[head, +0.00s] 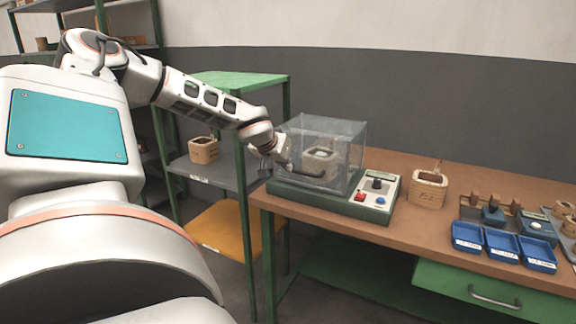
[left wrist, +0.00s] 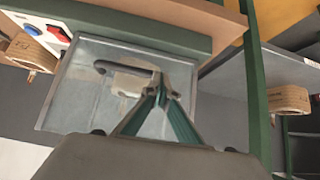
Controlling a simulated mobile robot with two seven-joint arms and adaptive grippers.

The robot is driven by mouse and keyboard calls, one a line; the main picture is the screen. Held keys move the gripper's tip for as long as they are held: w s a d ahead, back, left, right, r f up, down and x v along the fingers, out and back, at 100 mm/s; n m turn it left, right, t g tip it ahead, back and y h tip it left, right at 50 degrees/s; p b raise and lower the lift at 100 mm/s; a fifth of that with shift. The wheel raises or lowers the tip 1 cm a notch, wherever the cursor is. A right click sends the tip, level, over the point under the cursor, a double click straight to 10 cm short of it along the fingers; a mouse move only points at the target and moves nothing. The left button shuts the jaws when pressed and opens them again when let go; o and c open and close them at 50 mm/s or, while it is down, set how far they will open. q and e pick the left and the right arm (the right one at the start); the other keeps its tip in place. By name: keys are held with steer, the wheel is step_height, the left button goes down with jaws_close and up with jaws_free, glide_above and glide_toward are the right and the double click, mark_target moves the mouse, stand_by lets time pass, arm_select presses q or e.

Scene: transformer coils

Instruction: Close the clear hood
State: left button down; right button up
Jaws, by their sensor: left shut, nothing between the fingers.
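The clear hood (head: 342,135) is a see-through box sitting down over the green test base (head: 330,203), at the left end of the workbench. A coil (head: 320,160) shows inside it. A dark handle (head: 306,171) is on the hood's front face. My left gripper (head: 284,164) is at the hood's front left, beside the handle. In the left wrist view its fingers (left wrist: 162,92) are together and empty, in front of the clear panel near the handle (left wrist: 125,67). Whether they touch it I cannot tell. My right gripper is not in view.
A control panel with red and blue buttons (head: 370,198) is right of the hood. A wooden coil (head: 428,188) stands on the bench (head: 410,219), with blue trays (head: 502,246) farther right. A green shelf rack (head: 235,80) holding another coil (head: 203,150) stands behind my left arm.

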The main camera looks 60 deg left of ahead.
arm_select(q)
steer(key=f, duration=0.1)
steer(key=s+f, duration=0.1)
steer(key=shift+d+f, duration=0.25)
steer(key=shift+f, duration=0.1)
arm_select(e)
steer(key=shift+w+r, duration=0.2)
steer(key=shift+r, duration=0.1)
arm_select(q)
steer(key=shift+f, duration=0.1)
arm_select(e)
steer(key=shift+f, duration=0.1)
arm_select(q)
step_height(320, 180, up, 7)
steer(key=p, duration=0.3)
steer(key=s+d+f+b, duration=0.1)
steer(key=s+d+f, duration=0.3)
steer(key=s, duration=0.3)
steer(key=shift+s+d+f, duration=0.2)
steer(key=shift+s, duration=0.1)
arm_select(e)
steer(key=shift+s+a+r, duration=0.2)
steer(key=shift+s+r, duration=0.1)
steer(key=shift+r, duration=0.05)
